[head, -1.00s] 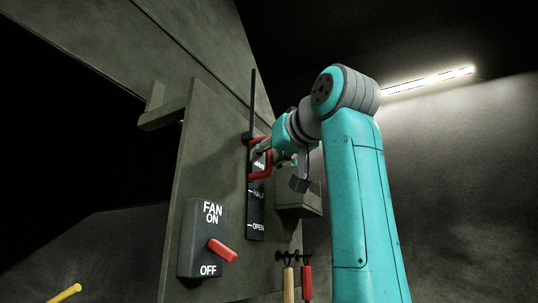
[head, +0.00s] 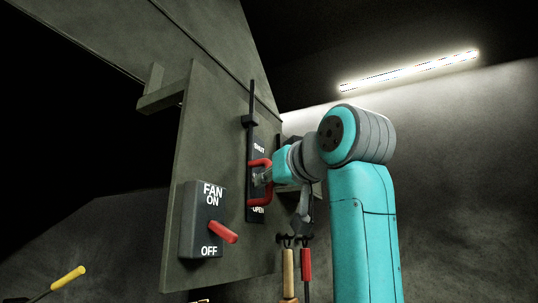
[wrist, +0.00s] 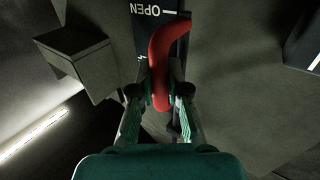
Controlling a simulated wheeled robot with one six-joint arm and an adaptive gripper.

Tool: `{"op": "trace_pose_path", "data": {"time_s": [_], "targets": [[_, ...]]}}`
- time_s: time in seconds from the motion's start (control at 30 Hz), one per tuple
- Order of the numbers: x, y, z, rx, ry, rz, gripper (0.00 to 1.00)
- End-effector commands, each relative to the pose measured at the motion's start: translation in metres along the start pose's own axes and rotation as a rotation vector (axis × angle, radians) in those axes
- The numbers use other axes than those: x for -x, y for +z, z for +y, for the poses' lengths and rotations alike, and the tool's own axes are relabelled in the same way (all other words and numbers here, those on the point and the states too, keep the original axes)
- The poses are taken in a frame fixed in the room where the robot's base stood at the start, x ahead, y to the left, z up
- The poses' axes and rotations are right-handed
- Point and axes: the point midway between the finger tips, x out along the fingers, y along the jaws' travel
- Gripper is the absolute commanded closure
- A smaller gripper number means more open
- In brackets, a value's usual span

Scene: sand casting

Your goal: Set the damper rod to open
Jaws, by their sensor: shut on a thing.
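The damper rod is a dark vertical bar (head: 252,100) with a red loop handle (head: 264,163) on the grey panel. My gripper (head: 262,177) is shut on the red handle, which also shows in the wrist view (wrist: 164,50) between the two fingers (wrist: 160,92). A black label plate (head: 257,216) behind the handle reads SHUT at the top and OPEN near the bottom. The handle's lower end is close to the OPEN mark. The HALF mark is hidden behind the handle and gripper.
A fan switch box (head: 203,222) with a red lever pointing between ON and OFF is left of the rod. Tools with tan (head: 289,272) and red (head: 306,268) handles hang below right. A grey box (wrist: 75,62) juts from the panel beside my gripper.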

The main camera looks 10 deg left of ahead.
Motion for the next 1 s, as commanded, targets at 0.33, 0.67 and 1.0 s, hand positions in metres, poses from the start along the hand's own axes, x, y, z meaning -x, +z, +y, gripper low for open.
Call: {"op": "trace_pose_path", "data": {"time_s": [0.33,0.67,1.0], "targets": [[-0.001,0.056,0.000,-0.001,0.000,-0.004,1.00],[-0.001,0.062,-0.001,-0.001,-0.001,-0.010,1.00],[0.000,0.060,-0.001,-0.001,0.000,-0.005,0.59]]}}
